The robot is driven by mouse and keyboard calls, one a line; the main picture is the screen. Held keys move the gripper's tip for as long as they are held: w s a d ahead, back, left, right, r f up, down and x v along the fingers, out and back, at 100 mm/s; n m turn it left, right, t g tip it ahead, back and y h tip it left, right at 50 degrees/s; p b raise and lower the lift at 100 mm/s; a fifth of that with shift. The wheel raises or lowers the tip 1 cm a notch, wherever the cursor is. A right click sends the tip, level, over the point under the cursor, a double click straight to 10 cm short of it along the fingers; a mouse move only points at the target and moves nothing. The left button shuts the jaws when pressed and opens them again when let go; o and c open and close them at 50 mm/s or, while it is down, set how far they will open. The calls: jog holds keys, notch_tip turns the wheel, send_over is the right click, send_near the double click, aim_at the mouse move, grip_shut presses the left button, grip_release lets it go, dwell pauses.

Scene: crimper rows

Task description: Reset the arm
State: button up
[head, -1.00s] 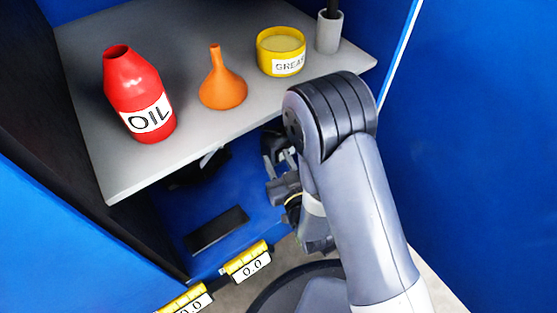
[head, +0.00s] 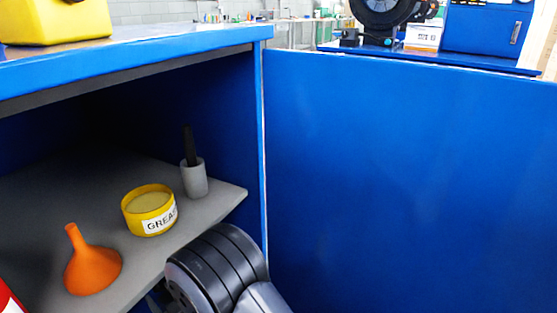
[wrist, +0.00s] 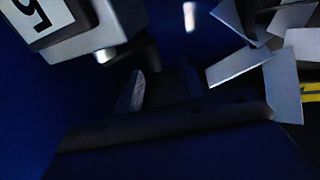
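My arm's rounded grey joint (head: 215,265) shows at the bottom of the head view, in front of the shelf's front edge. My gripper is hidden from the head view, below the frame or behind the shelf. The wrist view is very dark. Dark parts with a pale grey tip (wrist: 138,90) stand in its middle, and I cannot tell whether these are my gripper's fingers or whether they are open or shut. No held object can be made out.
The grey shelf (head: 215,207) holds an orange funnel (head: 93,268), a yellow grease tin (head: 150,211) and a grey cup (head: 194,180) with a dark handle. A blue panel (head: 410,180) stands right. A box labelled 5 (wrist: 95,35) and pale plates (wrist: 284,85) crowd the wrist view.

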jog(key=shift+w+a+m+t+h, duration=0.4)
jog(key=shift+a+m+t+h, duration=0.15)
jog(key=shift+m+t+h, duration=0.3)
jog(key=shift+w+a+m+t+h, duration=0.4)
jog(key=shift+a+m+t+h, duration=0.25)
jog(key=shift+h, duration=0.3)
jog(key=shift+d, duration=0.1)
